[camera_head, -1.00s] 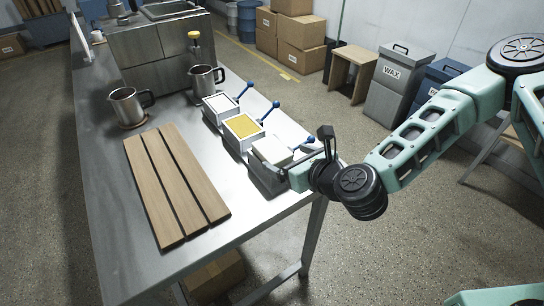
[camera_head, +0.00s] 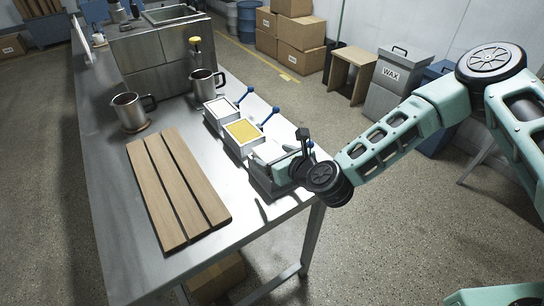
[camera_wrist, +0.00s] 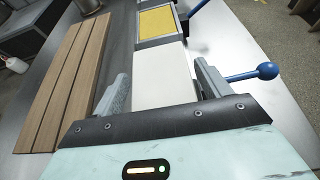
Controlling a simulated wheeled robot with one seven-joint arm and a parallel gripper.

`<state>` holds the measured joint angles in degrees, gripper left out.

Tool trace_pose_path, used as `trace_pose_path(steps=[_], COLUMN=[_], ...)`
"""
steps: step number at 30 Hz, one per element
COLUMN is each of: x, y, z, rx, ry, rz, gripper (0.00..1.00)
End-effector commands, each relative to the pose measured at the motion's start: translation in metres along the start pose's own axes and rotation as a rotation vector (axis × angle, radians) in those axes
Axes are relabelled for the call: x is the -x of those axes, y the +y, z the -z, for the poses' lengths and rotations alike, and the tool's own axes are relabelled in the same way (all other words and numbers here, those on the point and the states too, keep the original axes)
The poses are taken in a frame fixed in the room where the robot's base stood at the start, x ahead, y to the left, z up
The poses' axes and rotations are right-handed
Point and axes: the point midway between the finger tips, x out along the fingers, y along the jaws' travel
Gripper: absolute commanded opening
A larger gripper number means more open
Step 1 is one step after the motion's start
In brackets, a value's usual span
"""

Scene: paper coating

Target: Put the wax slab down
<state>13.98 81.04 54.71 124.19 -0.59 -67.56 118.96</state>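A white slab (camera_wrist: 165,78) lies between the two fingers of my gripper (camera_wrist: 164,84) in the wrist view. The fingers stand close along its left and right sides; I cannot tell whether they press on it. In the head view my gripper (camera_head: 283,168) is low over the nearest tray (camera_head: 262,180) at the table's right edge and partly covers the slab (camera_head: 266,151). Whether the slab rests fully in that tray is hidden. A blue ball-ended handle (camera_wrist: 265,71) sticks out to the right, beside the right finger.
A tray with a yellow fill (camera_head: 243,131) sits just beyond, then a tray with a white fill (camera_head: 220,108). Brown wooden boards (camera_head: 178,190) lie to the left. Metal jugs (camera_head: 129,112) stand farther back. The table's front left (camera_head: 125,255) is clear.

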Motion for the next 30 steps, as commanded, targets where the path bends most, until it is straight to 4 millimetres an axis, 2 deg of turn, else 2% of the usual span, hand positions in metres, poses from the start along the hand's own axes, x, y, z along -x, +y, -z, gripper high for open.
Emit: trace_pose_path(steps=[1,3,4,5,6,14,17,24,30], x=[0.000,0.000,0.000,0.000,0.000,0.002,0.007,0.025,0.035], y=[0.000,0.000,0.000,0.000,0.000,0.000,-0.001,-0.001,0.001], z=[0.000,0.000,0.000,0.000,-0.001,-0.006,-0.017,-0.061,-0.086], rx=[0.000,0.000,0.000,0.000,0.000,0.001,0.001,0.001,0.001], ry=[0.000,0.000,0.000,-0.001,-0.002,-0.004,-0.005,-0.006,-0.003], rz=[0.000,0.000,0.000,0.000,0.000,0.001,0.001,0.001,-0.001], gripper=[0.61,0.42,0.36,0.36,0.31,0.31,0.31,0.31,0.31])
